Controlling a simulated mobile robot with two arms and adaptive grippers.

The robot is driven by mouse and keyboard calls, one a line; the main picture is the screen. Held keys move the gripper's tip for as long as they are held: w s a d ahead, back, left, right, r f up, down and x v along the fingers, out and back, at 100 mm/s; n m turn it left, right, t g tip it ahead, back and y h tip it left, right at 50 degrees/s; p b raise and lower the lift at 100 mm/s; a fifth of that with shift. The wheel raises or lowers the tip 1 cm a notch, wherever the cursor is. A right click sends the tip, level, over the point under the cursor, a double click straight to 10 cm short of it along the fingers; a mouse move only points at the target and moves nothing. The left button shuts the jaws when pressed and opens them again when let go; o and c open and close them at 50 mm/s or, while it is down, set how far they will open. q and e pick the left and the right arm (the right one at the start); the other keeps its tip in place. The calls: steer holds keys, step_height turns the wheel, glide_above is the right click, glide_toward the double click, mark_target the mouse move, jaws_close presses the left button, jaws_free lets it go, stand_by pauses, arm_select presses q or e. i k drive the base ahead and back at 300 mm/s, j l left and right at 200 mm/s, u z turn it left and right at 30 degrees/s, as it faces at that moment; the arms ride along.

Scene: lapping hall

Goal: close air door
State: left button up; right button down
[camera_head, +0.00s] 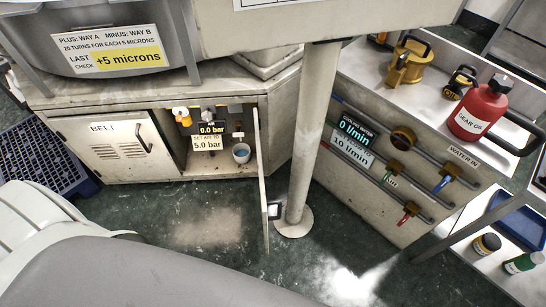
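The air door (261,185) stands open, seen almost edge-on, swung out from the right side of the cabinet opening toward me. A handle with a dark and pale end (274,211) sticks out from it on the right. Behind the door the air compartment (225,168) is exposed, with a 0.0 bar display (211,128), a "set air to 5.0 bar" label (206,143), an orange-capped part (182,115) and a cup with blue inside (241,153). The door's broad face is mostly hidden by the angle. Neither of my grippers can be made out.
A pale post (312,130) on a round foot stands just right of the door. The BELT door (115,150) is shut at left. A cooling-water panel (385,165) with valves and a red gear oil can (480,108) are at right. Green floor (205,245) before the cabinet is clear.

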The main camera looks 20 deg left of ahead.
mark_target(262, 188)
steer(key=i+l, duration=0.25)
steer(key=i+l+u, duration=0.15)
steer(key=l, duration=0.35)
steer(key=i+l, duration=0.3)
steer(key=u, duration=1.55)
